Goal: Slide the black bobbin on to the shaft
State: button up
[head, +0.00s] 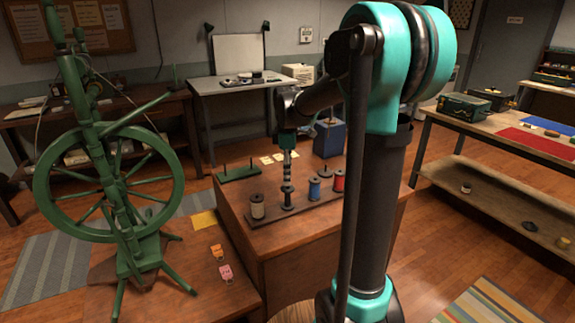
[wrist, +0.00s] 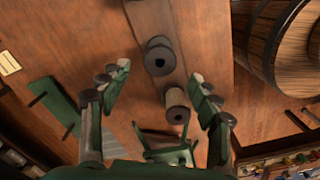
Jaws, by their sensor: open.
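The black bobbin (head: 288,198) stands upright on a dark board (head: 270,220) on the wooden table, between a cream bobbin (head: 257,206) and a blue one (head: 314,189). My gripper (head: 287,172) points down above it. In the wrist view the black bobbin (wrist: 160,58) lies just beyond the open, empty fingertips (wrist: 159,74), and the cream bobbin (wrist: 176,106) shows between the fingers. A green stand (head: 238,172) with thin upright pegs is behind and left; it also shows in the wrist view (wrist: 52,103). I cannot tell which upright is the shaft.
A red bobbin (head: 339,180) stands at the board's right end. A green spinning wheel (head: 110,190) stands left. A blue box (head: 329,138) and pale cards (head: 272,159) are behind. In the wrist view, a barrel (wrist: 268,45) is at upper right.

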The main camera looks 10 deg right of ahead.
jog(key=shift+f, duration=2.5)
jog(key=c, duration=0.8)
